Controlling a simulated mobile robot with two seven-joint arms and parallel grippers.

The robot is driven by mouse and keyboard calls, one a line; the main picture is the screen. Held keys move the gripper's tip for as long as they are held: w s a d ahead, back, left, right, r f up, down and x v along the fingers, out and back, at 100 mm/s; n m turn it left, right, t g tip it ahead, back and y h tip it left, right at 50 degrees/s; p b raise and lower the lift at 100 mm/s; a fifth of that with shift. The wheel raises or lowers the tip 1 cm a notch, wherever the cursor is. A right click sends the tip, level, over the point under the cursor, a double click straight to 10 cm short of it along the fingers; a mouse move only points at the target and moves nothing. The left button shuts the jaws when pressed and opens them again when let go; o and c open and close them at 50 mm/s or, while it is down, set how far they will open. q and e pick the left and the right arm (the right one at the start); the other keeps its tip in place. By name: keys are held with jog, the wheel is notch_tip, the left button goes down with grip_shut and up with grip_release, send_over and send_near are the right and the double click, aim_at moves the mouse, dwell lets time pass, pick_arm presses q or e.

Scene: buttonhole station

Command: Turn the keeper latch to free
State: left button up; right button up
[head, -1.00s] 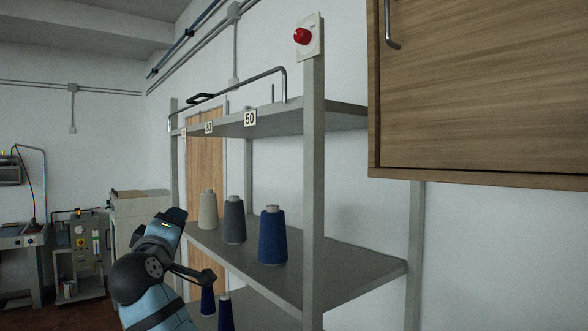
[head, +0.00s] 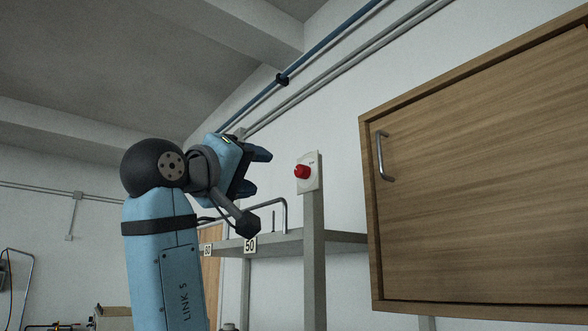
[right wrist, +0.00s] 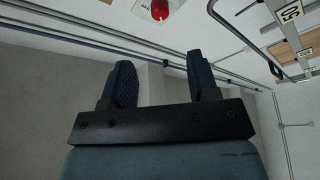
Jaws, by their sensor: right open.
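The keeper latch looks to be the red knob (head: 302,171) on a pale plate (head: 313,172) at the top of the grey shelf post. The red knob also shows at the top edge of the right wrist view (right wrist: 160,9), partly cut off. My right gripper (head: 262,172) is open and empty, raised at about the knob's height and to its left in the head view. Its two fingers, apart from each other, show in the right wrist view (right wrist: 163,75) with nothing between them. The knob's exact turn cannot be read. My left gripper is not in view.
The shelf rack (head: 290,243) with its number tag (head: 250,245) stands below the knob. A wooden cabinet (head: 480,180) with a metal handle (head: 383,157) hangs to the right. Pipes (head: 300,72) run along the upper wall. Open air lies between gripper and knob.

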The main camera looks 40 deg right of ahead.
aim_at(298, 171)
jog(key=p+x, duration=0.3)
jog(key=x, duration=0.8)
jog(key=shift+d+p, duration=0.15)
jog(key=shift+p, duration=0.2)
jog(key=shift+d, duration=0.5)
jog(key=shift+w+a, duration=0.1)
jog(key=c, duration=0.9)
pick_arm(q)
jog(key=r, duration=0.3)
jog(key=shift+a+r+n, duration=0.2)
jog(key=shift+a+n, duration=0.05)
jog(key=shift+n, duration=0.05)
pick_arm(e)
jog(key=shift+c, duration=0.2)
